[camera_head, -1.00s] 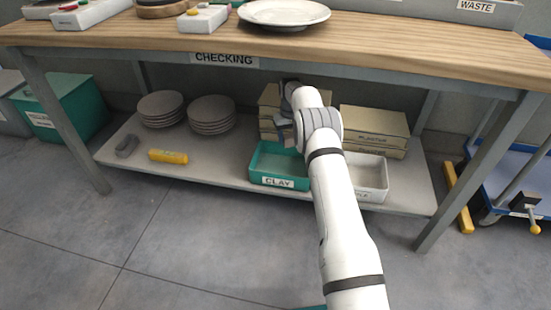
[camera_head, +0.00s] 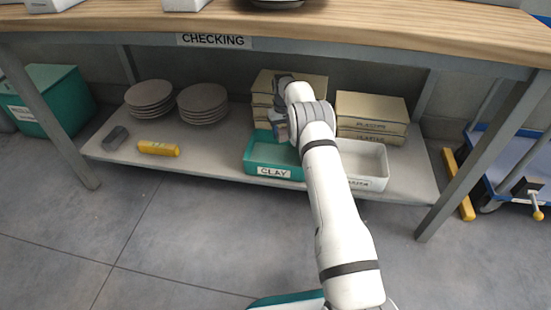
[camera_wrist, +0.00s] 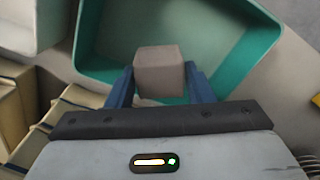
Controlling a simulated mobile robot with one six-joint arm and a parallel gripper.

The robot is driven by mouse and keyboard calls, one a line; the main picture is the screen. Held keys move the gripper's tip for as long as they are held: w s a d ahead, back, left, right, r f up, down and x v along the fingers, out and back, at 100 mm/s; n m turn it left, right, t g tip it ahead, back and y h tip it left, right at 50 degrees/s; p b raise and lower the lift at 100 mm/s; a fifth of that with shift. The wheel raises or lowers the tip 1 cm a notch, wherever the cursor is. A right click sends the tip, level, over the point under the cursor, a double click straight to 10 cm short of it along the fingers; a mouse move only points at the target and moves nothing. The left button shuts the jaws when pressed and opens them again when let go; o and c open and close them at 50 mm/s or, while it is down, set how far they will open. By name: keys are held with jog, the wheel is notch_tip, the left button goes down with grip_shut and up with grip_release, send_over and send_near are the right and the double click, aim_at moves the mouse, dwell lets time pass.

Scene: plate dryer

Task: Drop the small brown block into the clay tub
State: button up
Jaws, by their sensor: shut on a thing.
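The clay tub (camera_head: 262,172) is a teal open box labelled CLAY on the lower shelf, near the middle. In the wrist view its teal wall and floor (camera_wrist: 106,40) fill the upper middle. My gripper (camera_wrist: 160,82) is shut on a small brown block (camera_wrist: 160,72), greyish brown in this light, held between two blue fingers. The block shows against the tub's interior in the wrist view. In the head view my gripper (camera_head: 281,128) is at the tub's back right, partly hidden by my arm; the block cannot be made out there.
A white tub (camera_head: 368,164) stands right of the clay tub. Stacked boxes (camera_head: 371,112) stand behind. Plate stacks (camera_head: 203,101), a yellow cylinder (camera_head: 158,148) and a grey block (camera_head: 115,138) lie left on the shelf. The wooden bench top (camera_head: 330,35) is overhead.

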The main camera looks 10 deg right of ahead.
jog(key=o, duration=1.1)
jog(key=shift+o, duration=0.2)
jog(key=shift+r, duration=0.1)
notch_tip(320, 180, up, 8)
jog(key=p, duration=0.3)
jog(key=shift+p, duration=0.3)
jog(key=shift+f, duration=0.2)
